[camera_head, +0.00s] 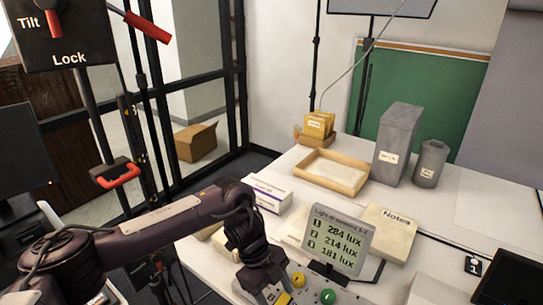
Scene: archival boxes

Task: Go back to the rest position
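My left arm comes in from the left and reaches across the front of the white table (440,215). Its wrist bends down, and my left gripper (270,290) is at the bottom edge of the picture. The fingertips are cut off by the frame, so I cannot see whether they are open or hold anything. The gripper is left of a round green button (327,297) and below a small yellow one (298,279). My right gripper is not in view.
A grey display with lux readings (337,240) stands close right of my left wrist. A Notes box (388,232), a white carton (267,194), a wooden tray (331,172) and grey containers (398,142) stand farther back. A lever with a red handle (118,176) stands at left.

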